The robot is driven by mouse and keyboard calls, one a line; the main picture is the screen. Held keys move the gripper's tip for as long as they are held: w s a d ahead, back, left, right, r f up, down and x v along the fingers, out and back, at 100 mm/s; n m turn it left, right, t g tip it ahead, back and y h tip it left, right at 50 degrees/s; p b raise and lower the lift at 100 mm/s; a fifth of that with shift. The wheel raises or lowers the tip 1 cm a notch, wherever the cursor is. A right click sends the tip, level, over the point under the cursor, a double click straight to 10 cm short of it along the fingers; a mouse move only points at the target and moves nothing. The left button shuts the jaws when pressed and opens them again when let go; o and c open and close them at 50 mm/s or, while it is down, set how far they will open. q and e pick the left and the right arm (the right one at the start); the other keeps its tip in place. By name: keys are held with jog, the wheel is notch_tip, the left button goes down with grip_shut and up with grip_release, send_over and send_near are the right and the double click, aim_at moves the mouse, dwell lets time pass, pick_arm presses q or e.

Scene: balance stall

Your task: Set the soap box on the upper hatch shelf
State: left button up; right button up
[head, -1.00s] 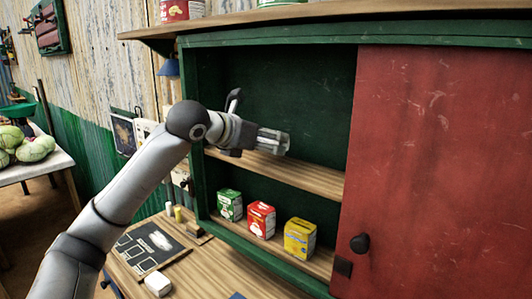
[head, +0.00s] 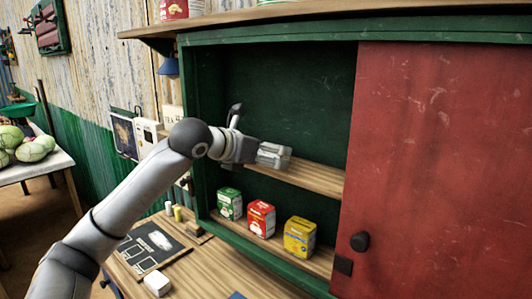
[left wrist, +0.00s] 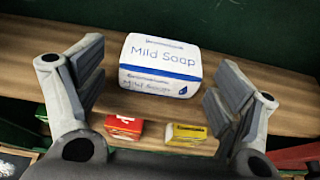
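The soap box (left wrist: 158,70) is white with blue "Mild Soap" lettering. In the left wrist view it stands on the wooden upper hatch shelf (left wrist: 290,90), which also shows in the head view (head: 315,177). My left gripper (head: 278,155) is at this shelf. In the left wrist view its fingers (left wrist: 160,60) are spread on either side of the soap box, with a gap on each side. In the head view I cannot make out the box clearly at the gripper. My right gripper is in neither view.
Green (head: 230,203), red (head: 261,218) and yellow (head: 299,237) boxes stand on the lower shelf. A red sliding door (head: 440,160) covers the hatch's right side. The upper shelf right of my gripper is clear. A counter (head: 205,262) holds a dark board (head: 150,245) and a white block (head: 157,283).

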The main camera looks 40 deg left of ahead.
pick_arm(q)
jog(key=shift+r, duration=0.15)
jog(key=d+b+v, duration=0.1)
jog(key=b+v, duration=0.2)
jog(key=v, duration=0.9)
jog(key=shift+a, duration=0.4)
